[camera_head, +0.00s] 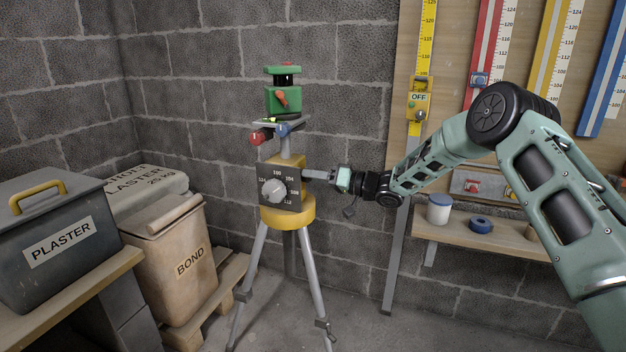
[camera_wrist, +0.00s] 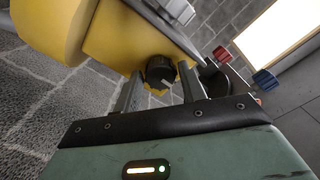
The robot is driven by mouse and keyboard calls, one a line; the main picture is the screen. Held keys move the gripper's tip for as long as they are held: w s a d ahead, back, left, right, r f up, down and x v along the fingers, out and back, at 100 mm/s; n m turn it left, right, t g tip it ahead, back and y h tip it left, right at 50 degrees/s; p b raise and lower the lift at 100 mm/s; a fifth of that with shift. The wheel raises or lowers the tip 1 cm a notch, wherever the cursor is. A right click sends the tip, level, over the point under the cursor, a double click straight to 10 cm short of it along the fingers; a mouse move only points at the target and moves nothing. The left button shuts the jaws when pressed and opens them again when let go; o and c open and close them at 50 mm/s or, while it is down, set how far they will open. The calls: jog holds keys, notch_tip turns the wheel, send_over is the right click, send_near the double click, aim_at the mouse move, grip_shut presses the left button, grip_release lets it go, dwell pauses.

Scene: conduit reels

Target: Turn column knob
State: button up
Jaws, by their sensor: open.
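A tripod stand has a yellow housing (camera_head: 294,203) with a dark dial plate and a round grey dial (camera_head: 273,191) on its front. A small black knob (camera_wrist: 160,71) sticks out from the yellow housing in the wrist view. In the head view this knob is hidden behind my fingers. My gripper (camera_head: 318,175) comes in from the right at the housing's side. In the wrist view my gripper (camera_wrist: 159,85) is open, with the knob between the fingertips. I cannot tell whether either finger touches it.
A green instrument (camera_head: 284,99) and red and blue small knobs sit higher on the stand. A plaster bin (camera_head: 55,245) and a bond bag (camera_head: 172,262) stand at left. A shelf (camera_head: 480,238) with a white jar (camera_head: 439,210) lies under my arm at right.

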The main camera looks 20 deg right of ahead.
jog(key=shift+w+a, duration=0.25)
jog(key=shift+a, duration=0.05)
jog(key=c, duration=0.7)
